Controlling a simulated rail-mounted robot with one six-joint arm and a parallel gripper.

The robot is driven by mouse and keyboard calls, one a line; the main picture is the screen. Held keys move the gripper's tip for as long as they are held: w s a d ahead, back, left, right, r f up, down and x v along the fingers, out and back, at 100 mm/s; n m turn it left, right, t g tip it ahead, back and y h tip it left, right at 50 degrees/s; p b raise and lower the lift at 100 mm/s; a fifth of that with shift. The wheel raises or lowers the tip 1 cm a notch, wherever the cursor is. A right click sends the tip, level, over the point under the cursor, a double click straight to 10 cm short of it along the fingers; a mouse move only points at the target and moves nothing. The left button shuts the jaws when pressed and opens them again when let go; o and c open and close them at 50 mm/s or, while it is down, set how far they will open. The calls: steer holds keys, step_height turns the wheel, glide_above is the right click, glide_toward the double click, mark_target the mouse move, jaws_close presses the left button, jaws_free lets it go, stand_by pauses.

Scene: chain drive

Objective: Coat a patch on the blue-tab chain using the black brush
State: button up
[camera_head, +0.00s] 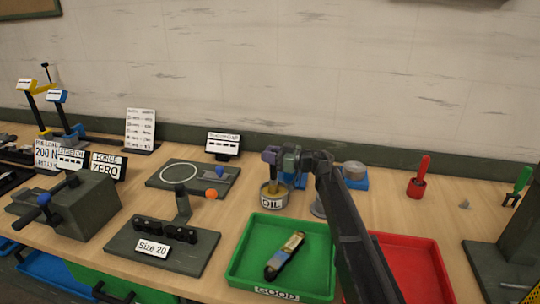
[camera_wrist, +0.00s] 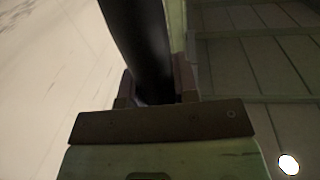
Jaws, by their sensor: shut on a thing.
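My gripper (camera_head: 283,160) is over the oil can (camera_head: 269,202), which stands on the bench behind the green tray. In the wrist view my gripper (camera_wrist: 155,88) is shut on a long dark handle, the black brush (camera_wrist: 142,40). The brush's tip is not clear in either view, so I cannot tell whether it touches the oil. A short dark strip with pale, yellowish and bluish parts (camera_head: 284,256) lies tilted in the green tray (camera_head: 241,262).
A red tray (camera_head: 420,262) is right of the green one, behind my arm. The Size 20 fixture (camera_head: 162,246) and a vise-like block (camera_head: 82,205) are at left. A red-handled tool (camera_head: 419,178) stands at right.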

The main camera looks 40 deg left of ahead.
stand_by(0.5)
step_height(320, 180, up, 7)
steer(key=p, duration=0.7)
